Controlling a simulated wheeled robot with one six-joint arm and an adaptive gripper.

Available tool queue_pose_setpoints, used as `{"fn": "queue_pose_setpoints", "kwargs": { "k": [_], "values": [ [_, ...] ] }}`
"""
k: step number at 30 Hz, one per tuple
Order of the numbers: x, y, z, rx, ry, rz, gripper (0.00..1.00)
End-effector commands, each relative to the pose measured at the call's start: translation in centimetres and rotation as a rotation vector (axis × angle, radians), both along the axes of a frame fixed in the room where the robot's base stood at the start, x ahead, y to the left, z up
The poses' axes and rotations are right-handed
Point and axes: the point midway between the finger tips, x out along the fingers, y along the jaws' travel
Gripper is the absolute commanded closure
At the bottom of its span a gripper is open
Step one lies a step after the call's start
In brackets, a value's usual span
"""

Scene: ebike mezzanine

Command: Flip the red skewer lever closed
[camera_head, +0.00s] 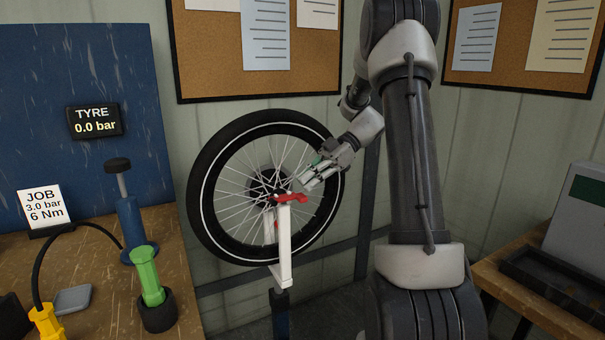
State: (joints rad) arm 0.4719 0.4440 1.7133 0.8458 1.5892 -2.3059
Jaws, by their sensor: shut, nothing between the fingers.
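The red skewer lever (291,198) is at the wheel's hub, at the top of a white stand. It points to the right, roughly level, across the front of the stand. The wheel (204,216) with its black tyre stands upright in the white stand (286,245). My gripper (299,186) is shut and empty. Its fingertips are just above the lever, in front of the spokes. I cannot tell whether they touch the lever. My arm comes down from the upper right and hides a little of the wheel's right rim.
A wooden bench (95,265) at left holds a blue pump (132,222), a green-handled tool (147,272), a yellow fitting (46,322) and a job card (42,206). A tyre display (95,121) reads 0.0 bar. Another bench (530,300) stands at right.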

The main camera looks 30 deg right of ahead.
Motion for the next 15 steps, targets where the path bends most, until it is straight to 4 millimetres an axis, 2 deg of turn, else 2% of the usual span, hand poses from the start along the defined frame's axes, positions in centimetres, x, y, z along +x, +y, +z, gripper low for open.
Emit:
{"fn": "queue_pose_setpoints", "kwargs": {
  "k": [6,15],
  "values": [
    [0.0,-0.7,-1.5,0.001,0.001,-0.001,1.00],
    [0.0,-1.0,-2.7,0.000,0.001,-0.001,1.00]
  ]
}}
